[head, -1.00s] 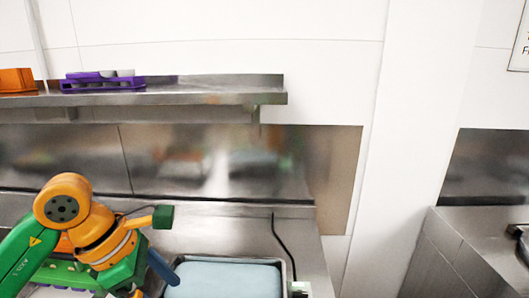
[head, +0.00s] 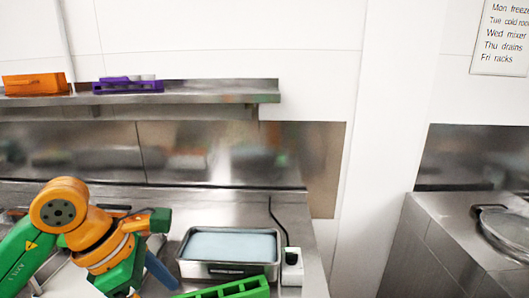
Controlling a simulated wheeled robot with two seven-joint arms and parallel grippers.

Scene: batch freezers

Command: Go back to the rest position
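My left arm, green and orange, comes in from the lower left over the steel counter (head: 340,292). Its wrist points down toward the bottom edge. A dark blue slanted piece (head: 160,270) shows beside the wrist; I cannot tell whether it is a finger of my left gripper or something else. The fingertips are not clearly seen, so the gripper's opening is unclear. My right arm and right gripper are out of view.
A steel pan with a pale blue filling (head: 230,245) stands on the counter, a green rack (head: 235,289) in front and a white box with a black cord (head: 292,267) at its right. The wall shelf (head: 200,97) holds an orange bin (head: 36,85) and purple rack (head: 128,85).

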